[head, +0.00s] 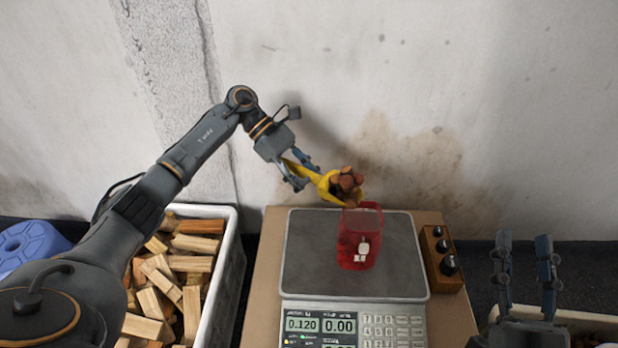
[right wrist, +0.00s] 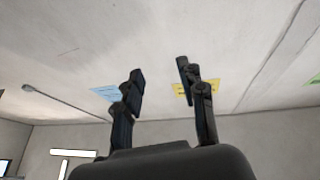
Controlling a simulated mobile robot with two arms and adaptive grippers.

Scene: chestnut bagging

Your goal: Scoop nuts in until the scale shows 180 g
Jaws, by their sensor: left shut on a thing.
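My left gripper (head: 298,173) is shut on the handle of a yellow scoop (head: 328,188). The scoop is heaped with brown nuts (head: 346,181) and is held just above the mouth of a red see-through bag (head: 359,240). The bag stands upright on the plate of the scale (head: 310,262) and has a small white label; its contents are hard to make out. The scale's left display (head: 301,325) reads 0.120 and the one beside it reads 0.00. My right gripper (head: 524,262) is open and empty at the lower right; its spread fingers also show in the right wrist view (right wrist: 160,92).
A white crate (head: 236,250) of split firewood stands left of the scale, with a blue plastic object (head: 32,240) beyond it. A wooden block with dark weights (head: 442,262) lies right of the scale. Another white container (head: 590,322) is partly visible at the lower right.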

